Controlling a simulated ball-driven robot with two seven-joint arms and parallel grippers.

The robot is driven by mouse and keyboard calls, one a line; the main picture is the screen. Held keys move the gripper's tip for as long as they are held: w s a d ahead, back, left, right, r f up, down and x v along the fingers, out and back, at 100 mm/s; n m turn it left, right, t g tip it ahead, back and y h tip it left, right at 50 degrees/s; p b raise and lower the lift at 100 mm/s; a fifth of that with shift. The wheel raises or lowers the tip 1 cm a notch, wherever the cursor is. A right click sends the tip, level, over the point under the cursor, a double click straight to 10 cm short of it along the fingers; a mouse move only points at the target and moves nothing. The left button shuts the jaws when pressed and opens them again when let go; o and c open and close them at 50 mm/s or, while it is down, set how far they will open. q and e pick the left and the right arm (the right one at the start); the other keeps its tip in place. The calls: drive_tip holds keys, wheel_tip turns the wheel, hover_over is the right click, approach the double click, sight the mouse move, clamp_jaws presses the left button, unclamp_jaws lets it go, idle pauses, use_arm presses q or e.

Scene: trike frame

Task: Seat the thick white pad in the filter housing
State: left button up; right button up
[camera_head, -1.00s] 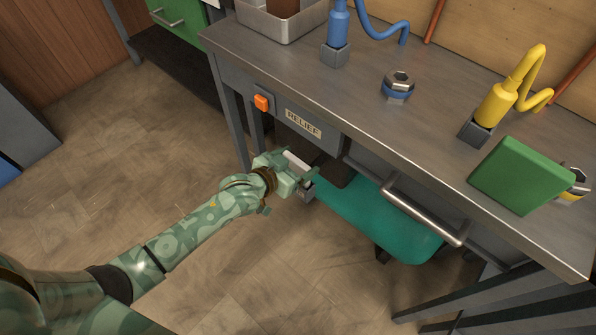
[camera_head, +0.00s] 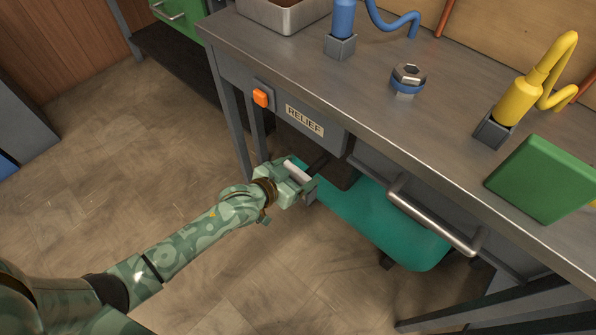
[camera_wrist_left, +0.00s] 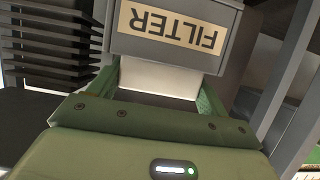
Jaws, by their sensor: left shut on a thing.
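My left gripper (camera_head: 304,180) is under the workbench's front edge at the left, shut on the thick white pad (camera_wrist_left: 160,78). In the wrist view the pad lies between the two green fingers. Its far edge meets or passes behind the grey filter housing (camera_wrist_left: 228,55), which bears an upside-down FILTER label (camera_wrist_left: 170,27). I cannot tell how far in the pad sits. In the head view a white piece (camera_head: 297,170) shows at the gripper, and the housing is not clearly seen. My right gripper is not in view.
The workbench (camera_head: 300,80) has an orange switch (camera_head: 261,98), a RELIEF plate (camera_head: 304,121) and a metal bar handle (camera_head: 430,222) on its front. A teal seat (camera_head: 385,225) stands below. A green block (camera_head: 545,180) is on top.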

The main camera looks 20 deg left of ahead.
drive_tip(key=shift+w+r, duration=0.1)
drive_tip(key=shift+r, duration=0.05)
use_arm(q)
drive_tip(key=shift+f, duration=0.1)
drive_tip(key=o, duration=0.9)
drive_tip(key=shift+o, duration=0.2)
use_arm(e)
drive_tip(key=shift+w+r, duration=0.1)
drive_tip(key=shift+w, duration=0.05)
use_arm(q)
drive_tip(key=p+v, duration=0.1)
drive_tip(key=v, duration=0.2)
drive_tip(key=p+v, duration=0.2)
drive_tip(key=v, duration=0.1)
drive_tip(key=shift+w+r+p, duration=0.2)
drive_tip(key=shift+r+p, duration=0.1)
drive_tip(key=p+v, duration=0.3)
drive_tip(key=v, duration=0.3)
drive_tip(key=shift+s+f, duration=0.2)
drive_tip(key=shift+f, duration=0.05)
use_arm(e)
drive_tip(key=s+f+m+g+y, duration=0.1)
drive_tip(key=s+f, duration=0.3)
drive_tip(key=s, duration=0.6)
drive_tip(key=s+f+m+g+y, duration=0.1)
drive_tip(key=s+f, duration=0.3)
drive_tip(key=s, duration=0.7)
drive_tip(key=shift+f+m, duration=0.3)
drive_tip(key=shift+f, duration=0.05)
